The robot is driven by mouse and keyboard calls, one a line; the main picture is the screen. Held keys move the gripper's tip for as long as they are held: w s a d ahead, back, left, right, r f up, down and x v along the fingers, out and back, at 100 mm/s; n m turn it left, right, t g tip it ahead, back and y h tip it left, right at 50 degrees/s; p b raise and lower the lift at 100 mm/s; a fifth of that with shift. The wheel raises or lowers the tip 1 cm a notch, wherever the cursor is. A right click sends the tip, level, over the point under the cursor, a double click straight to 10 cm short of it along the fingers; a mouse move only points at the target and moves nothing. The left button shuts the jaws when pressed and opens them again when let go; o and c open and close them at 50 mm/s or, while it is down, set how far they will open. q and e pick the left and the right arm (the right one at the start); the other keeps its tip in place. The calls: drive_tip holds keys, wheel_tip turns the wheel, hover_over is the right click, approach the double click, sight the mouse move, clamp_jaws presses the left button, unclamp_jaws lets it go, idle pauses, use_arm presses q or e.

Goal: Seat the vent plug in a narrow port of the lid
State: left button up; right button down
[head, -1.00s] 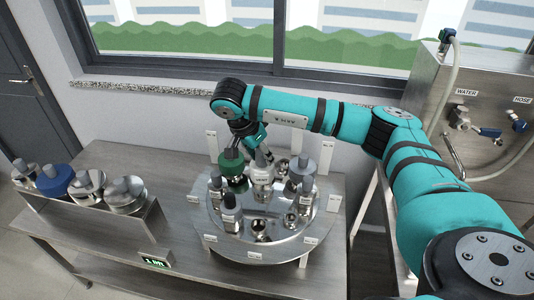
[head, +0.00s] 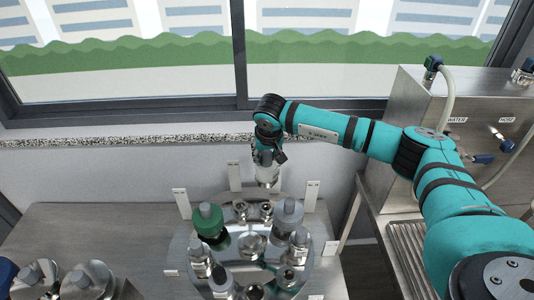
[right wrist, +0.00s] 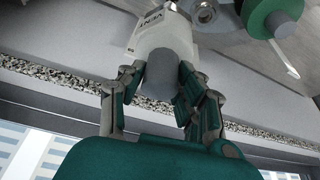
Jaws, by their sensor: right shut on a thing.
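The vent plug (head: 267,174) is a pale cylinder with a grey knob; in the right wrist view its white body (right wrist: 163,32) carries the label VENT. My right gripper (head: 267,155) is shut on its knob, and its fingers straddle the knob in the right wrist view (right wrist: 160,88). The plug hangs roughly upright above the back of the lid, apart from it. The lid (head: 229,243) is a round, shiny metal plate with several ports around it. Two open ports (head: 240,208) (head: 267,208) show at its back. My left gripper is out of view.
A green plug (head: 208,222) stands at the lid's back left and a grey plug (head: 288,213) at its back right. Several metal plugs stand nearer the front. White label plates (head: 234,175) rise around the rim. The window wall is behind; a steel water cabinet (head: 410,125) stands right.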

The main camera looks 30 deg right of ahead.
sight(266, 168)
drive_tip(key=shift+w+f, duration=0.1)
drive_tip(key=shift+f, duration=0.15)
drive_tip(key=shift+f+b, duration=0.35)
drive_tip(key=shift+b, duration=0.1)
drive_tip(key=shift+f+b, duration=1.8)
drive_tip(key=shift+f, duration=0.25)
use_arm(q)
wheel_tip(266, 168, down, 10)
drive_tip(key=b, duration=0.5)
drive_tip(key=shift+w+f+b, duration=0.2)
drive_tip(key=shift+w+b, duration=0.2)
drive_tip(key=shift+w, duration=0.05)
use_arm(e)
drive_tip(key=shift+f, duration=3.4)
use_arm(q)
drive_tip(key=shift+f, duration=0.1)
use_arm(e)
drive_tip(key=shift+f, duration=0.15)
use_arm(q)
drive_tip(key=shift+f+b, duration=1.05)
drive_tip(key=shift+b, duration=0.1)
use_arm(e)
drive_tip(key=shift+f, duration=1.3)
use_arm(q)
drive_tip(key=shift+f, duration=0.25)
use_arm(e)
drive_tip(key=shift+f, duration=0.2)
drive_tip(key=c, duration=0.8)
unclamp_jaws()
drive_tip(key=shift+c, duration=0.2)
